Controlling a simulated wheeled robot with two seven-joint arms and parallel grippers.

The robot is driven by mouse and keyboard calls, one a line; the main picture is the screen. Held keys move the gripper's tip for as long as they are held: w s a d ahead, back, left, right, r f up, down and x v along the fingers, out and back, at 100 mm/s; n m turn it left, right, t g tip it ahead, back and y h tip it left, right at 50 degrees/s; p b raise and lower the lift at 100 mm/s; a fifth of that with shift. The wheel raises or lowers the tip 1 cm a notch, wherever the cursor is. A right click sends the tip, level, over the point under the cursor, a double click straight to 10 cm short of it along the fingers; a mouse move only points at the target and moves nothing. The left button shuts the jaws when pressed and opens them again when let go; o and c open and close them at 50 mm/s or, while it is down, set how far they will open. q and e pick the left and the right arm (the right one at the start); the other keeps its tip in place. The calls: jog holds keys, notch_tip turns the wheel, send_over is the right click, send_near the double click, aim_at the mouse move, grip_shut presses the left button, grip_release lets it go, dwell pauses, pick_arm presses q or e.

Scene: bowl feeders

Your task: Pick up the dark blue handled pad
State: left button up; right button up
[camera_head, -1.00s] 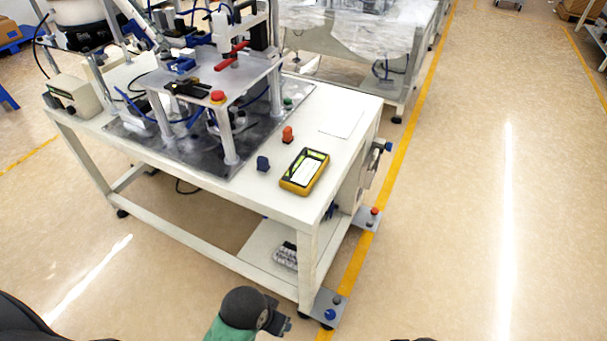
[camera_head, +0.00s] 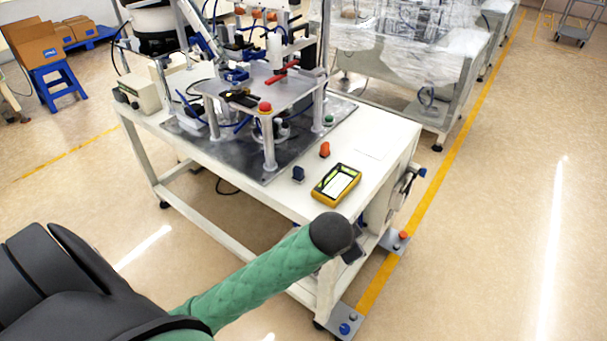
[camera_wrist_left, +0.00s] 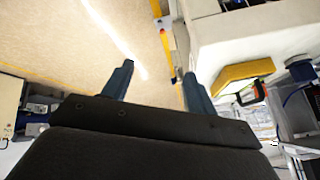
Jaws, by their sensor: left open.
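The dark blue handled pad (camera_head: 298,174) stands upright on the white table top, left of the yellow-framed device (camera_head: 336,184). A dark blue shape (camera_wrist_left: 301,71) at the right of the left wrist view, beyond the yellow device (camera_wrist_left: 243,76), looks like the same pad. My left arm reaches in from the lower left in the head view. My left gripper (camera_head: 352,252) shows only partly behind its dark wrist, near the table's front right corner. In the left wrist view, the left gripper (camera_wrist_left: 158,86) is open, with nothing between its fingers. My right gripper is out of view.
The white table (camera_head: 376,133) also bears an orange handled pad (camera_head: 325,149) behind the blue one and a metal fixture (camera_head: 262,84) with posts to the left. Floor at right is clear.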

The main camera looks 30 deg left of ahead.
pick_arm(q)
jog(key=w+a+r+m+p, duration=0.1)
jog(key=w+a+r+m, duration=0.15)
jog(key=w+r, duration=0.5)
jog(key=n+g+y+p, duration=0.1)
jog(key=n+g+p, duration=0.2)
jog(key=n, duration=0.5)
send_near(298, 168)
jog(key=x, duration=0.4)
jog(key=shift+w+d+f+n+g, duration=0.1)
jog(key=shift+w+d+n+g, duration=0.15)
jog(key=shift+n+g, duration=0.1)
jog(key=shift+f, duration=0.1)
jog(key=shift+p+x, duration=0.45)
jog(key=shift+x, duration=0.6)
jog(key=p+x, duration=0.2)
jog(key=x, duration=0.2)
jog(key=shift+w+a+f, duration=0.1)
jog(key=shift+a+f, duration=0.1)
jog(key=shift+w+f, duration=0.1)
jog(key=shift+f, duration=0.45)
jog(key=c, duration=1.1)
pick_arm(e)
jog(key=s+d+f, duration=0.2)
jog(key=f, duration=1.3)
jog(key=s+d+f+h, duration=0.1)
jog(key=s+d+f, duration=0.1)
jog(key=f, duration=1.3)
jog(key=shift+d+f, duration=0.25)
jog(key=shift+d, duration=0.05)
